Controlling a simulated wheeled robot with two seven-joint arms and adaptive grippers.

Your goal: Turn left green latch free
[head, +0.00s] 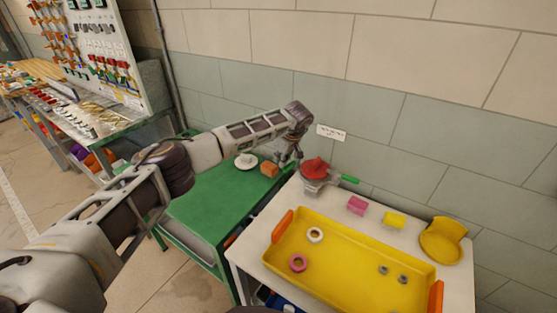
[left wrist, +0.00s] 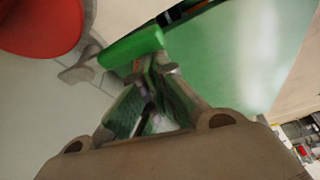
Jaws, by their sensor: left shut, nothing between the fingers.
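A red domed part (head: 316,168) sits on a grey base at the back left corner of the white table. One green latch (head: 350,179) sticks out to its right. The left green latch (left wrist: 131,46) shows in the left wrist view as a short green bar on a grey arm beside the red part (left wrist: 38,22). In the head view it is hidden behind my gripper. My left gripper (head: 291,159) points down just left of the red part. Its fingers (left wrist: 152,66) are shut and empty, right at the latch's edge; I cannot tell whether they touch it.
A yellow tray (head: 350,292) with rings and nuts fills the white table's front. A pink block (head: 357,205), a yellow block (head: 394,220) and a yellow scoop (head: 440,246) lie behind it. An orange block (head: 269,169) and white saucer (head: 246,166) are on the green table (head: 205,213).

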